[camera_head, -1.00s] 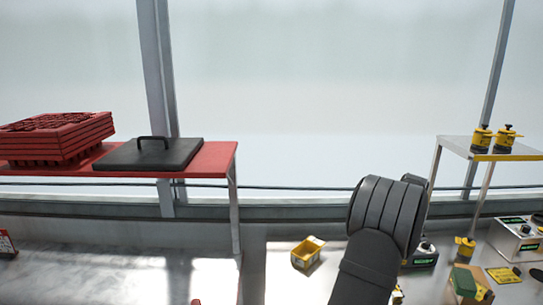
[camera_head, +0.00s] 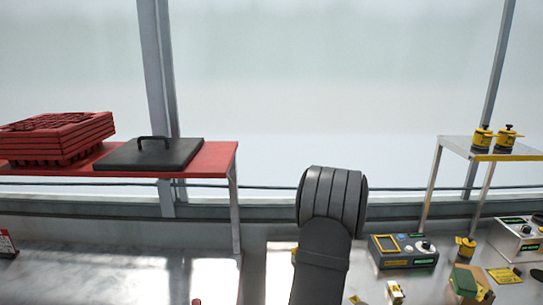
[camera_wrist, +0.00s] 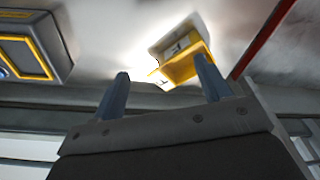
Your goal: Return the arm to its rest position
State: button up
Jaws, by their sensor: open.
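My arm (camera_head: 324,250) rises from the bottom middle of the head view, and its dark ribbed joint hides part of the bench. The gripper itself is hidden in the head view. In the wrist view my gripper (camera_wrist: 162,88) shows two blue-grey fingers spread apart with nothing between them. A yellow and white open box (camera_wrist: 180,55) shows past the fingertips; I cannot tell how far off it is. In the head view, only a sliver of yellow shows left of my arm.
A red table (camera_head: 215,160) at left bears stacked red trays (camera_head: 55,137) and a black lid (camera_head: 150,154). A grey device (camera_head: 403,252) stands right of my arm. A small shelf (camera_head: 460,144) at right holds yellow pots (camera_head: 505,139). The bench (camera_head: 110,270) at left is mostly clear.

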jog(key=w+a+f+n, duration=0.1)
jog(key=a+n, duration=0.1)
jog(key=a, duration=1.2)
jog(key=shift+w+a+f+n, duration=0.2)
jog(key=shift+w+f+n, duration=0.05)
jog(key=shift+f+n, duration=0.15)
